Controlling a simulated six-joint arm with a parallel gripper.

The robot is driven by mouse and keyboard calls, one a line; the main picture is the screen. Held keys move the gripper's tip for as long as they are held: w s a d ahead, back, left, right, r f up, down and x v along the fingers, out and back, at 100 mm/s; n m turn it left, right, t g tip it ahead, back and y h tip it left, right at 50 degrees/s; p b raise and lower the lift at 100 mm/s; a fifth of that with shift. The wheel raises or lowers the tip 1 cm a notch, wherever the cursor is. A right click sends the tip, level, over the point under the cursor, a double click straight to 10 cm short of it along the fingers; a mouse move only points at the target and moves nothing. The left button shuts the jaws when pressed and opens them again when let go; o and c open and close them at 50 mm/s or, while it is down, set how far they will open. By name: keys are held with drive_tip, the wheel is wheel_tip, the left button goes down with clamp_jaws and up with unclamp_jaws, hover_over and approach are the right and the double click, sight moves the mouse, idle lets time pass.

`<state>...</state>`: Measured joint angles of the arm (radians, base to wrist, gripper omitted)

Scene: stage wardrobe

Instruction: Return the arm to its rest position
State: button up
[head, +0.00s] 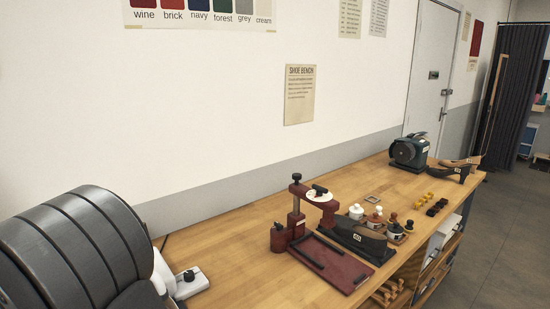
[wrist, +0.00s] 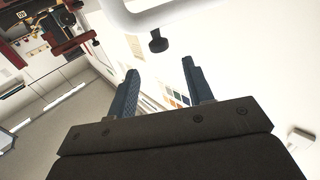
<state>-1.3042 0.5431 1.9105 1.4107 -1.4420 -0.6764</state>
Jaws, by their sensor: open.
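My gripper (wrist: 160,72) shows in the wrist view, with its two blue ribbed fingers apart. Nothing is held between them; wall and coloured chart patches show far behind the gap. The wrist picture is strongly turned, with the bench things at its upper left. I cannot make out my gripper in the head view, so its place over the bench is not clear.
The wooden bench (head: 235,226) runs along the wall. A dark red press (head: 297,215), a red tray (head: 330,262), several small bottles (head: 373,221) and a blue-green grinding machine (head: 409,151) stand on it. Bare wood lies left of the press.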

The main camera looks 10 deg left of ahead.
drive_tip(key=shift+y, duration=0.3)
drive_tip(key=w, duration=0.6)
drive_tip(key=w+d, duration=0.1)
drive_tip(key=w, duration=0.2)
drive_tip(key=shift+w+d+n+y, duration=0.25)
drive_tip(key=shift+w+n+y, duration=0.85)
drive_tip(key=shift+y, duration=0.3)
